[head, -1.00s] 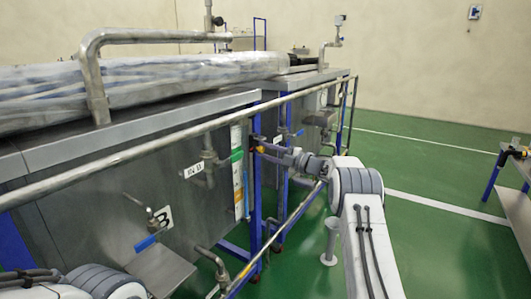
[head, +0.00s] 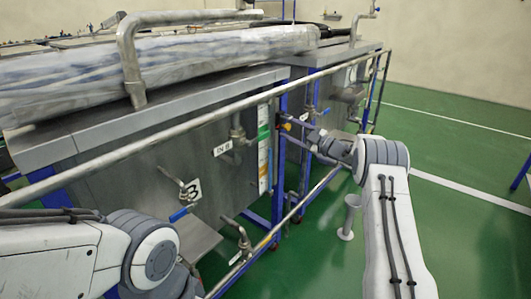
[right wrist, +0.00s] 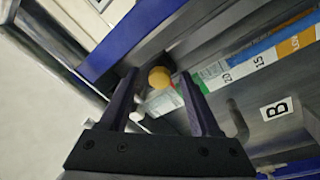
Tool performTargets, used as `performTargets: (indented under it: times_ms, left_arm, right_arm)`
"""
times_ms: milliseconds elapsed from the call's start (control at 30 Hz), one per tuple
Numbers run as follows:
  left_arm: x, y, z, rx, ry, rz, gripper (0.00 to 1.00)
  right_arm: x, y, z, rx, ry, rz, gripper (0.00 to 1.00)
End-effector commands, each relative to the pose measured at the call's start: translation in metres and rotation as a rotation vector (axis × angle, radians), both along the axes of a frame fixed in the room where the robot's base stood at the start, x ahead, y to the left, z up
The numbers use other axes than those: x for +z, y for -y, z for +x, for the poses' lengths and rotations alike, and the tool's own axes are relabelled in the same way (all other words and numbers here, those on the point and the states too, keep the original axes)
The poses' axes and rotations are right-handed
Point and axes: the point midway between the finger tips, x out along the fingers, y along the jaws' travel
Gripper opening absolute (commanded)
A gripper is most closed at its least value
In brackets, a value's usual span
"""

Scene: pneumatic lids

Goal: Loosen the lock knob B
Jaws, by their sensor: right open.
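A round yellow-orange knob (right wrist: 159,77), which I take to be lock knob B, shows in the right wrist view beside a blue frame bar. In the head view it is a small orange spot (head: 287,126) by the blue post, partly hidden by my gripper. My right gripper (right wrist: 158,79) is open, with one dark finger on each side of the knob in the picture. I cannot tell whether the fingertips reach around it or stop short. In the head view the right gripper (head: 292,121) is at the knob. My left arm enters at lower left, its gripper out of view.
A steel tank with a B sign (head: 194,189) stands left. A long steel rail (head: 185,121) runs across its front. A valve with a blue handle (head: 180,214) sits below the sign. A colored scale strip (right wrist: 262,55) lies beside the knob. Green floor (head: 450,150) is clear at right.

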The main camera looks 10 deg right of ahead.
Motion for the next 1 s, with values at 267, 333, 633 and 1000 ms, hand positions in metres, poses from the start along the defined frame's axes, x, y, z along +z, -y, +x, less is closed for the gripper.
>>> performTargets:
  times_ms: [267,333,633,1000]
  left_arm:
    - [0.054,0.000,0.000,0.000,0.000,0.000,0.50]
    - [0.066,0.000,0.000,0.000,0.000,0.000,0.50]
    - [0.114,0.000,0.000,0.000,0.000,0.000,0.50]
    - [0.172,0.000,0.000,0.000,0.000,0.000,0.50]
  right_arm:
    - [0.007,-0.002,-0.001,0.000,-0.254,0.322,0.64]
    - [0.007,-0.002,-0.001,0.001,-0.317,0.403,0.64]
    - [0.008,-0.002,-0.002,0.000,-0.583,0.745,0.64]
    - [0.008,-0.003,-0.002,0.000,-0.916,1.171,0.64]
